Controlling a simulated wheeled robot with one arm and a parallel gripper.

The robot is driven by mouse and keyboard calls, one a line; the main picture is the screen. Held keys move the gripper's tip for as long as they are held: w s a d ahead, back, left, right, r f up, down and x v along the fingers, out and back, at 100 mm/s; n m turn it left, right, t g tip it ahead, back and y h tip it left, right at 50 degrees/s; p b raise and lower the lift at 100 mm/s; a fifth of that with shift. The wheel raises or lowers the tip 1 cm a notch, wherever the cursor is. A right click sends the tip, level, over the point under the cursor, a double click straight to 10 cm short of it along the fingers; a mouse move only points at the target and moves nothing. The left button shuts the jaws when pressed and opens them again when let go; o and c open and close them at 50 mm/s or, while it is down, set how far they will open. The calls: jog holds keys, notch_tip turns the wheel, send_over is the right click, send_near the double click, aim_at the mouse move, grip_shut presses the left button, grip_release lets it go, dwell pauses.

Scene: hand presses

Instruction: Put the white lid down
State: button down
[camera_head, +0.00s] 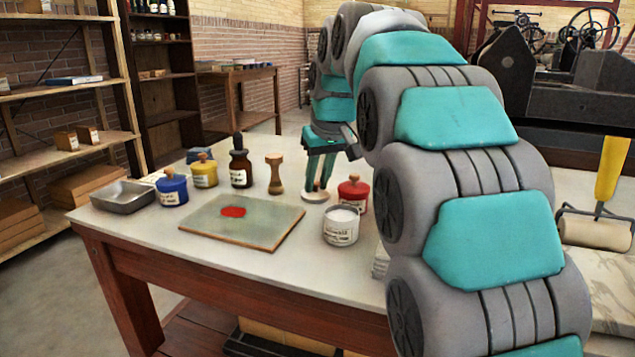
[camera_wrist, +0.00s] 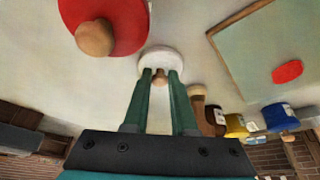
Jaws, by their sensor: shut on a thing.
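The white lid (camera_head: 317,197) is a small round disc with a wooden knob. My gripper (camera_head: 319,187) points down and is shut on the knob. In the wrist view the white lid (camera_wrist: 163,60) sits between the fingertips of my gripper (camera_wrist: 160,76), with the knob partly hidden by the fingers. The lid is low, at or just above the tabletop; I cannot tell whether it touches. The open white jar (camera_head: 341,228) stands in front of it to the right, lidless, with white contents.
Blue (camera_head: 171,188) and yellow (camera_head: 204,172) jars, a metal tray (camera_head: 122,195) and an inking slab (camera_head: 265,228) lie further left.

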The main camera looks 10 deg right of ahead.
jog(key=shift+f, duration=0.25)
jog(key=shift+f, duration=0.15)
jog(key=c, duration=0.7)
grip_release()
jog(key=p+v, duration=0.1)
jog(key=v, duration=1.1)
